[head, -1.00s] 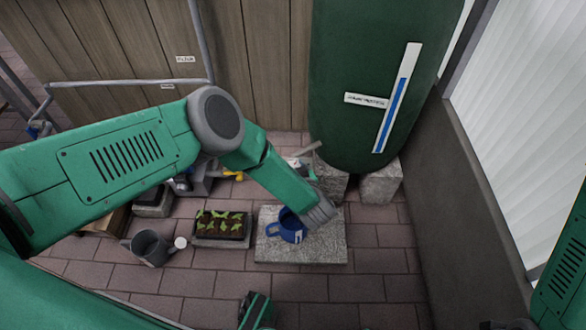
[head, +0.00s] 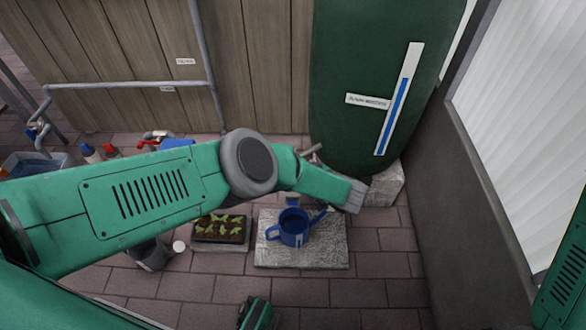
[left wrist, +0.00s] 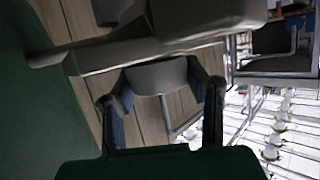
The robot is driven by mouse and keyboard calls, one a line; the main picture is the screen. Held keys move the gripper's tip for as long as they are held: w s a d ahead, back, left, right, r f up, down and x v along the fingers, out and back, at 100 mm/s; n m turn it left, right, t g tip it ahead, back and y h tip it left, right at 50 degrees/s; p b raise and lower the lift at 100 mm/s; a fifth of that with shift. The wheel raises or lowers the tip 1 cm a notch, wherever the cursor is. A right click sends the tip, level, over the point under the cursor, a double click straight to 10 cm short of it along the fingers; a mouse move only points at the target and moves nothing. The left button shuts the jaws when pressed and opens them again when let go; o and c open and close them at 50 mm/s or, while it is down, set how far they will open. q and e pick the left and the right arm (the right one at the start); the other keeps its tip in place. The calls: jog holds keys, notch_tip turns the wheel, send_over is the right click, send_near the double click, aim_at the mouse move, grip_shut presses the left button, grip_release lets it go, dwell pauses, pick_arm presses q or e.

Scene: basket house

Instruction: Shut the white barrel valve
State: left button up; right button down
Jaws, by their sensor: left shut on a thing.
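The green barrel (head: 385,60) stands at the back right in the head view. The white barrel valve (left wrist: 205,18) shows as a large pale body with a spout-like part across the top of the left wrist view. In the head view only a pale bit (head: 313,149) sticks out above my arm near the barrel's foot; the rest is hidden. My left gripper (left wrist: 163,88) is shut on a pale part of the valve, one finger on each side. In the head view its wrist is low in front of the barrel and the fingers cannot be made out.
A blue watering can (head: 292,228) stands on a stone slab (head: 310,258) below my left wrist. A seedling tray (head: 219,229) and a grey can (head: 151,254) are to its left. A dark wall (head: 470,170) closes off the right. The brick floor in front is mostly clear.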

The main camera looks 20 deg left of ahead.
pick_arm(q)
jog(key=shift+s+d+f, duration=0.25)
jog(key=shift+d+f, duration=0.05)
jog(key=shift+d, duration=0.05)
jog(key=o, duration=1.2)
jog(key=shift+w+r, duration=0.15)
jog(key=shift+w, duration=0.05)
jog(key=v, duration=1.2)
